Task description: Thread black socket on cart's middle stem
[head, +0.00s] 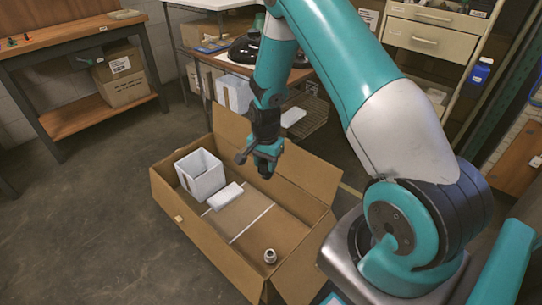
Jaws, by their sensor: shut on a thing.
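My gripper (258,158) is above the open cardboard box, with its fingers pointing down. It is shut on a small dark piece (265,173), which looks like the black socket. The fingers cover part of the piece, and its exact shape is too small to tell. On the cart (185,50) at the back are round black shapes (245,52) that look like lamp bases. I cannot make out the middle stem, as my arm covers part of that area.
The cardboard box (205,245) holds a white open box (200,175), a white block (226,196) and a small pale fitting (270,256). A wooden bench (65,40) stands at the left, a drawer cabinet (430,40) at the back right. The floor at the left is clear.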

